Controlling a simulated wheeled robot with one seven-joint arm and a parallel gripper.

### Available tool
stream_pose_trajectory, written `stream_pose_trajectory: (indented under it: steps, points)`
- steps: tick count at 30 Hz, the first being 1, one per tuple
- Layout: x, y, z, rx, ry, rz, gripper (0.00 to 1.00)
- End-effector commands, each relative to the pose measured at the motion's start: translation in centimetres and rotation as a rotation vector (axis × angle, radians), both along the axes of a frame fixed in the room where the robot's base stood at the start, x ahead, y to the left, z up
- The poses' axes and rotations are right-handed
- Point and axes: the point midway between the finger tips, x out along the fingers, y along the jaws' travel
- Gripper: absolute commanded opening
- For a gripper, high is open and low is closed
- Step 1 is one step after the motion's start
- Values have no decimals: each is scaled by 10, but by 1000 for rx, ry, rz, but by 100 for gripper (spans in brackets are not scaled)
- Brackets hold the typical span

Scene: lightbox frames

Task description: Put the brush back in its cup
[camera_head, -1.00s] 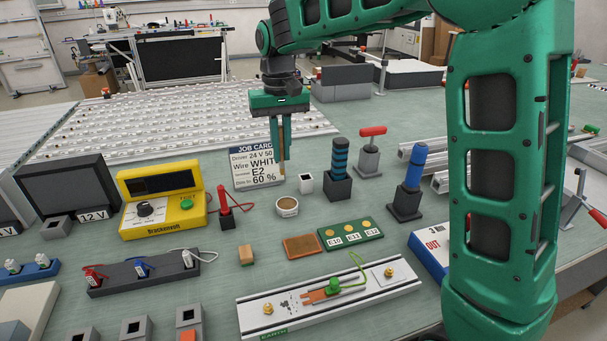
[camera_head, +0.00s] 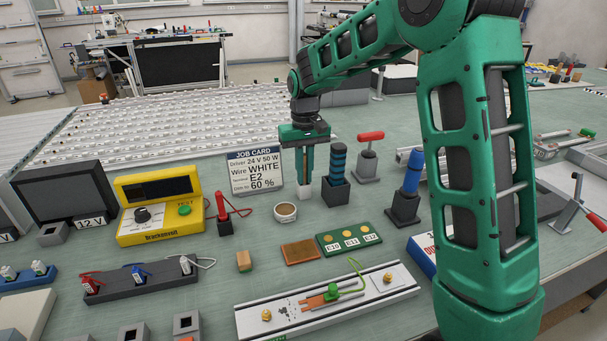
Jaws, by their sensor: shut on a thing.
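My gripper (camera_head: 304,175) points down with its green fingers shut on the brush (camera_head: 304,160), which shows as a thin brown handle between them. The small white square cup (camera_head: 305,189) stands on the bench directly below the fingertips. The brush is upright and in line with the cup. Its lower end is hidden by the fingertips and cup, so I cannot tell how deep it sits in the cup.
A job card (camera_head: 254,173) stands close to the left. A black holder with a blue-banded tool (camera_head: 336,178) stands close to the right. A round tub (camera_head: 285,212) is in front. A red-handled tool (camera_head: 370,155) stands behind right.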

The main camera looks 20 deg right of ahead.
Motion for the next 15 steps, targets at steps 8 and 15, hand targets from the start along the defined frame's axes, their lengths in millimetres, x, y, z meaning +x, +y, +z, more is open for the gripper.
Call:
stream_pose_trajectory:
  steps: [8,15]
  points:
    - [0,0,-1,0,-2,0,0]
    - [0,0,-8,0,1,-1,0]
